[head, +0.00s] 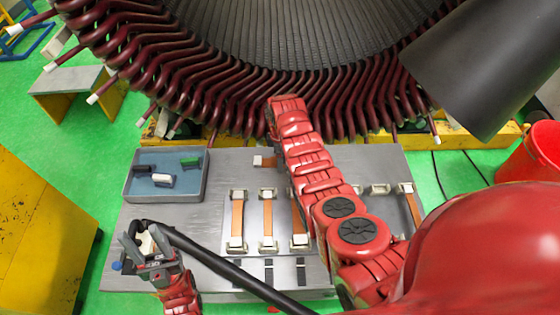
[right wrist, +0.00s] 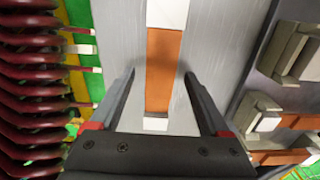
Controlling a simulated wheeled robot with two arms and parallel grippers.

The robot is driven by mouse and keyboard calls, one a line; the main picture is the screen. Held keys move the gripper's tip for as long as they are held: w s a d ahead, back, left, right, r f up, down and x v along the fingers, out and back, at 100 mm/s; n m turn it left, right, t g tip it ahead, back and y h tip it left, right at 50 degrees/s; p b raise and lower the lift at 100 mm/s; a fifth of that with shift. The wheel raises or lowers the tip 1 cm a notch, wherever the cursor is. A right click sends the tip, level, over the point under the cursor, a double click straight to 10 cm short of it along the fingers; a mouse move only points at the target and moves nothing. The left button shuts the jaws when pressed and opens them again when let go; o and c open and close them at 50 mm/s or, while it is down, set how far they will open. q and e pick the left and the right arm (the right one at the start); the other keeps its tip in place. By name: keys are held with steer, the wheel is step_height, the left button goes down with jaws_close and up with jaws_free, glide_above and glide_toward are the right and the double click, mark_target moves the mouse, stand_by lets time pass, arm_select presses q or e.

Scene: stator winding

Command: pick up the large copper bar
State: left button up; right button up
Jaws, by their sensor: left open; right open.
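A large copper bar (right wrist: 163,70) with white ends lies flat on the grey table top. In the head view only one end of this bar (head: 268,161) shows; my right arm hides the rest. My right gripper (right wrist: 158,74) is open, with one finger on each side of the bar. Gaps show between the bar and both fingers. In the head view the right gripper is hidden behind its arm. My left gripper (head: 146,243) is open over the table's front left corner. A pale piece shows between its fingers; I cannot tell what it is.
Smaller copper strips (head: 267,218) sit in pale holders on the table (head: 217,215). A blue-grey tray (head: 150,194) with several small parts stands at the back left. The stator with dark red coils (head: 240,110) overhangs the table's back edge. A red bucket (head: 540,150) stands at right.

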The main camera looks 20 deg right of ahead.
jaws_close()
steer(key=shift+r, duration=0.1)
stand_by(1.2)
